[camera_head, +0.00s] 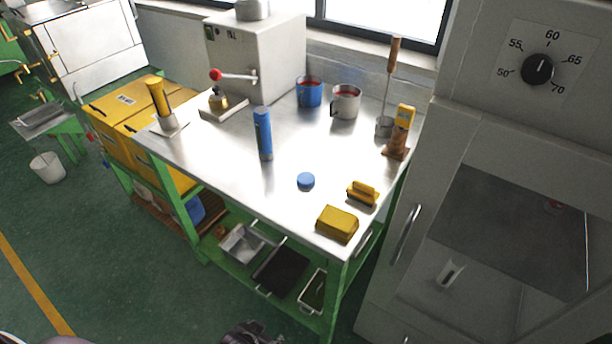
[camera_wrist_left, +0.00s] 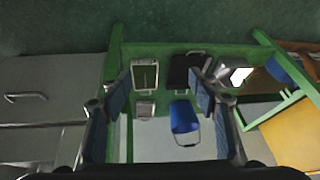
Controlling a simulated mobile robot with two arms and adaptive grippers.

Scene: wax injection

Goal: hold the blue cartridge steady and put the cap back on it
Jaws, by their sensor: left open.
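The blue cartridge (camera_head: 263,133) stands upright on the steel table (camera_head: 215,160), left of its middle. The round blue cap (camera_head: 306,181) lies on the table, apart from the cartridge, to its right and nearer the front edge. My left gripper (camera_head: 252,333) shows only as a dark tip at the bottom edge of the head view, well short of the table top. In the left wrist view its two fingers (camera_wrist_left: 160,108) are spread wide, with nothing held. Neither cartridge nor cap can be made out there. My right gripper is not in view.
A yellow block (camera_head: 337,224) and a yellow-handled brush (camera_head: 362,193) lie right of the cap. Blue (camera_head: 309,92) and grey (camera_head: 345,101) mugs stand behind. A cabinet (camera_head: 420,200) borders the right.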

